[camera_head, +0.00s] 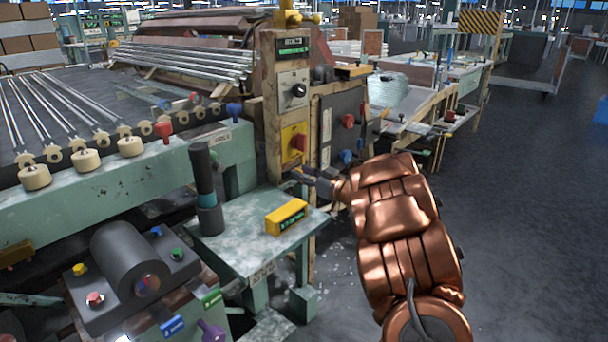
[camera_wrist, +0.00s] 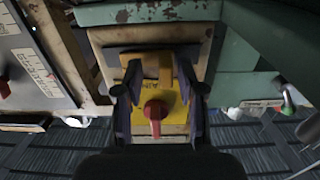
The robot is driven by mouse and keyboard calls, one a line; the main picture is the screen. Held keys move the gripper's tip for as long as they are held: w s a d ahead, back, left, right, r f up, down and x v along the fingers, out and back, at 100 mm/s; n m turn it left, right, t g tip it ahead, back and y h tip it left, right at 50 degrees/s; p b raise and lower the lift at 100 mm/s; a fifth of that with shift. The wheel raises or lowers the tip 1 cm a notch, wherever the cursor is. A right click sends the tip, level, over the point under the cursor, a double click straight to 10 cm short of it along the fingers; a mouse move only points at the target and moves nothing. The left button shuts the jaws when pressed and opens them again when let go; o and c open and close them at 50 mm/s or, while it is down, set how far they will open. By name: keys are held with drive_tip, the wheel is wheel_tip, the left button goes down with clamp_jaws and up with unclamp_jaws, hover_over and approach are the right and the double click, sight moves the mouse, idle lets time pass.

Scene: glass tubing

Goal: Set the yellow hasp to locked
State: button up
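A yellow plate (camera_head: 287,133) with a red knob (camera_head: 298,143) is on the worn upright post of the machine; I take it for the yellow hasp, but its locked or unlocked state cannot be told. In the wrist view the yellow plate (camera_wrist: 168,98) lies ahead, with the red handle (camera_wrist: 155,110) across its lower part. My gripper (camera_head: 303,174) is in front of the post, a little below the plate. In the wrist view my gripper (camera_wrist: 154,82) has its two dark fingers apart, one on each side of the plate. I cannot tell whether they touch it.
A black knob (camera_head: 298,90) sits above the plate, and a dark panel with a red knob (camera_head: 348,121) is to its right. A green bench (camera_head: 240,245) carrying a yellow box (camera_head: 286,217) stands below and left. The floor (camera_head: 530,220) at right is clear.

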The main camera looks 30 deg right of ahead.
drive_tip(key=shift+a, duration=0.1)
drive_tip(key=v, duration=1.2)
drive_tip(key=shift+w, duration=0.1)
idle(0.3)
